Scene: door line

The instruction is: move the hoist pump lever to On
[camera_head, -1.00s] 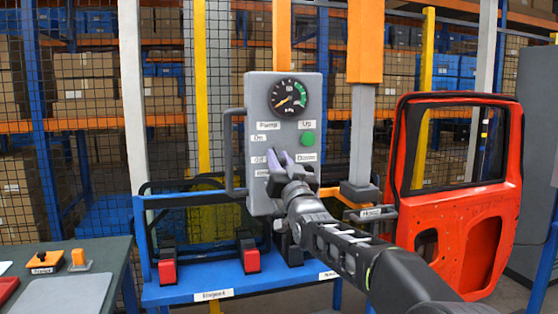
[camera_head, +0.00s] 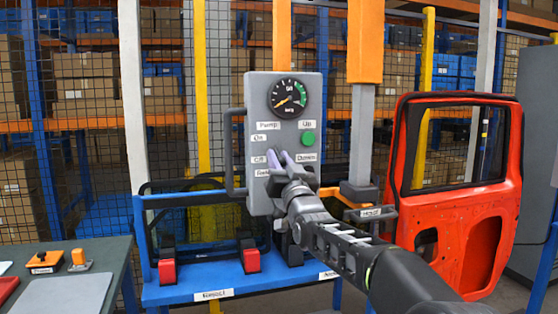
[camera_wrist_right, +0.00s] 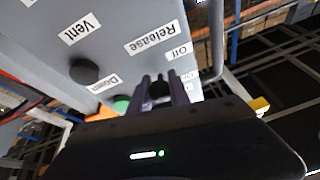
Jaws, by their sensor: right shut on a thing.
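The grey hoist control panel (camera_head: 259,185) hangs in the middle of the head view. It has a gauge (camera_head: 287,97) at the top and a Pump label with On, Off and a lower label on its left. My right gripper (camera_head: 280,158) is at the panel face, beside the Off label (camera_head: 258,160). In the right wrist view its two purple fingers (camera_wrist_right: 165,90) are shut around the dark pump lever (camera_wrist_right: 159,90), close to the Off and Release labels. The fingers hide most of the lever in the head view. My left gripper is out of view.
A green button (camera_head: 308,139) sits right of the lever. A grey handle (camera_head: 229,150) juts from the panel's left side. A red door (camera_head: 405,170) stands at the right, a blue bench frame (camera_head: 205,290) below. A dark table (camera_head: 112,275) is at lower left.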

